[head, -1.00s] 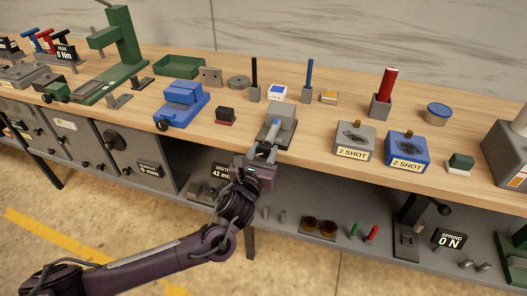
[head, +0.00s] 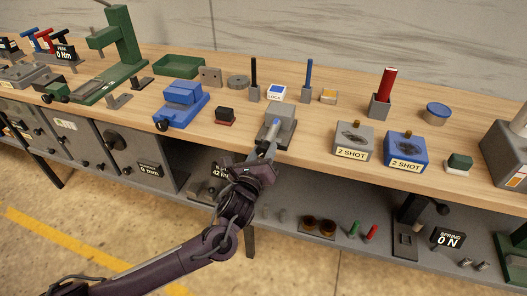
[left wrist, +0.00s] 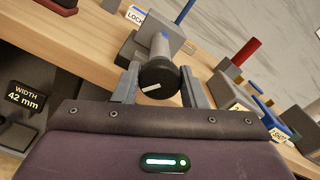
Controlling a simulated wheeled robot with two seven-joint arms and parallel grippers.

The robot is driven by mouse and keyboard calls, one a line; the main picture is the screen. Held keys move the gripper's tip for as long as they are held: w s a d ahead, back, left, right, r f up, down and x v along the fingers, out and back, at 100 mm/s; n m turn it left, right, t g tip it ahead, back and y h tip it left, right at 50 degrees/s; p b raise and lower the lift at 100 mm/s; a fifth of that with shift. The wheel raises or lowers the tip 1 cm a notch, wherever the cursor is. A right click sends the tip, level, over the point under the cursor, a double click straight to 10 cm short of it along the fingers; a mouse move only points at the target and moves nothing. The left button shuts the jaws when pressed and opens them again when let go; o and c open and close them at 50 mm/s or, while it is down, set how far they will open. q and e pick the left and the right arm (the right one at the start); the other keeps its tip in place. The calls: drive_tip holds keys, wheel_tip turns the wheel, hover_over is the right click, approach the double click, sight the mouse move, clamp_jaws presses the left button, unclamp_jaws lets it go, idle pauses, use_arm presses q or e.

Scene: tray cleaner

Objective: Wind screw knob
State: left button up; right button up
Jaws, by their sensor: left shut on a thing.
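The screw knob (left wrist: 158,78) is a black round knob with a white mark on its face. It sits on the end of a grey screw running into a grey block device (head: 280,125) at the table's front edge. My left gripper (head: 266,152) is at the front of this device. In the left wrist view its two fingers (left wrist: 159,88) lie on either side of the knob and are shut on it. In the head view the knob is mostly hidden by the gripper. My right gripper is not in view.
A grey 2 SHOT box (head: 354,143) and a blue 2 SHOT box (head: 405,148) stand to the right. A small dark red block (head: 226,115) and a blue vise (head: 181,100) stand to the left. A shelf (head: 290,215) with small parts lies below the tabletop.

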use_arm(q)
drive_tip(key=shift+s+f, duration=0.15)
drive_tip(key=shift+f, duration=0.2)
drive_tip(key=o, duration=1)
drive_tip(key=shift+s+a+r, duration=0.15)
drive_tip(key=shift+r, duration=0.15)
drive_tip(key=shift+b+v, duration=0.5)
drive_tip(key=shift+v, duration=3.35)
